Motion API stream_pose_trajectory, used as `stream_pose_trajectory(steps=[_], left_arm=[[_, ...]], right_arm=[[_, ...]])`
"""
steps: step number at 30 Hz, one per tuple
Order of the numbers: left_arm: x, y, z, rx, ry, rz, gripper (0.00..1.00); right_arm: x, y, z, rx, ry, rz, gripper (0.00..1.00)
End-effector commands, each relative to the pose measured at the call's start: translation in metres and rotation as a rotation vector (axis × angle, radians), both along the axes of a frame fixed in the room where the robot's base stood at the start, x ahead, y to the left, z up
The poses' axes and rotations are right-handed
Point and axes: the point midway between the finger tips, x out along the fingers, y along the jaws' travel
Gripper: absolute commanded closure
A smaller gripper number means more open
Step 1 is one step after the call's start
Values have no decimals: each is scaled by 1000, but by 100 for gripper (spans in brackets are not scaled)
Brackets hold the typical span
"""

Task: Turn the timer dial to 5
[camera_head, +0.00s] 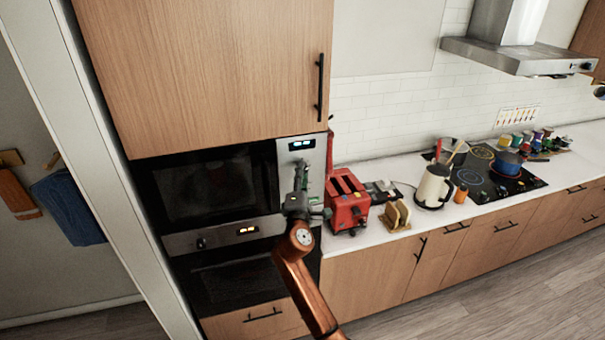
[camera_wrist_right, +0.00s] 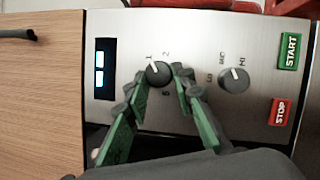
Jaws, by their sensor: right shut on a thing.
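The timer dial (camera_wrist_right: 157,73) is a dark round knob on the brushed-metal microwave panel (camera_wrist_right: 205,45). It shows between my finger pads in the right wrist view. Its white mark points up-left, close to the "1"; a "2" and a "6" are also legible around it, other numbers are hidden by the fingers. My right gripper (camera_wrist_right: 160,80) is shut on the dial, one green finger on each side. In the head view, my right gripper (camera_head: 301,172) reaches up in front of the panel (camera_head: 315,160) and hides the dial. My left gripper is not in view.
A second knob (camera_wrist_right: 233,80) sits close beside the right finger. Green START (camera_wrist_right: 290,52) and red STOP (camera_wrist_right: 280,112) buttons lie farther right, a lit display (camera_wrist_right: 99,68) left. A red toaster (camera_head: 347,203) stands on the counter close to my right arm.

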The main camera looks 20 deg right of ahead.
Motion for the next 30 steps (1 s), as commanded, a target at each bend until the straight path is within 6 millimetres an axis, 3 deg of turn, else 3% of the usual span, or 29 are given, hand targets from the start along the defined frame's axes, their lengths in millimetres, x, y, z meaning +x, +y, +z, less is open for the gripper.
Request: stream_pose_trajectory(steps=[17, 30], left_arm=[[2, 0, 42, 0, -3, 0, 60], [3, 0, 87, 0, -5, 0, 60]], right_arm=[[0, 1, 10, 551, 21, -3, 100], [-1, -1, 15, 969, 36, -4, 100]])
